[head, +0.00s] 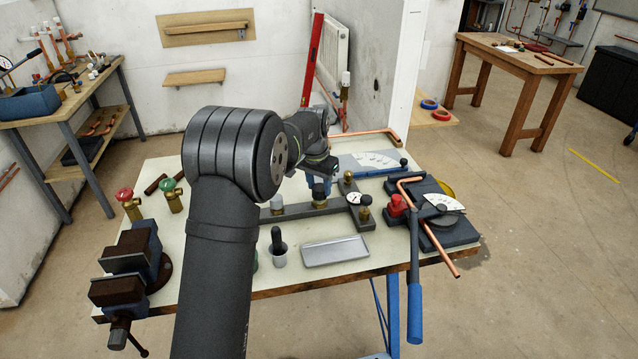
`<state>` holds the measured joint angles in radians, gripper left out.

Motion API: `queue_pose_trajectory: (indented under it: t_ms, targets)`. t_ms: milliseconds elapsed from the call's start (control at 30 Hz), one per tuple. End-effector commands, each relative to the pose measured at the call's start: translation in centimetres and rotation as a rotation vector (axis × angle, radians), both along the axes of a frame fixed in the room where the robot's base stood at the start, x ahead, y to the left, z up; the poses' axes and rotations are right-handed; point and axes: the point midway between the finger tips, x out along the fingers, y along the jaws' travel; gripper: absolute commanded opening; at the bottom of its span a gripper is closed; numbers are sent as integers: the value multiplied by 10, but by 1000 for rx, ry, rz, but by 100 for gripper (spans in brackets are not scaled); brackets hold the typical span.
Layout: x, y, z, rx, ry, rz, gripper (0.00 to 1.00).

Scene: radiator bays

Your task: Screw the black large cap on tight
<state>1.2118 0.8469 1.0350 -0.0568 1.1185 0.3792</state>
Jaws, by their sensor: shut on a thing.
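The black large cap (319,188) sits over a pale metal fitting (320,201) on the dark manifold bar (300,210) in the middle of the bench. My gripper (319,181) reaches down from behind my arm and is shut on the cap from above. The fingertips are small in this view and partly merge with the dark cap. The cap looks upright and in line with the fitting. I cannot tell whether any gap or thread shows between them.
A gauge (355,199) and brass fittings with dark tops (364,209) stand close to the right. A bare pale fitting (277,203) stands left. A pipe bender (414,260) is at right, a vice (130,270) at left.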

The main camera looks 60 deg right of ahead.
Motion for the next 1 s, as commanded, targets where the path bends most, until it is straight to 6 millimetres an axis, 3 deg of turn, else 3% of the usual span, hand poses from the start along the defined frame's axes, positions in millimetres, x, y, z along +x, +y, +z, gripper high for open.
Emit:
queue_pose_trajectory:
  t_ms: [133,167,267,300,667,767,1000]
  targets:
    - [0,0,0,0,0,0,16]
    - [0,0,0,0,0,0,43]
    - [0,0,0,0,0,0,63]
    - [0,0,0,0,0,0,65]
    - [0,1,7,-2,-1,0,65]
    - [0,3,21,-3,-1,0,65]
    - [0,11,77,-4,-2,0,65]
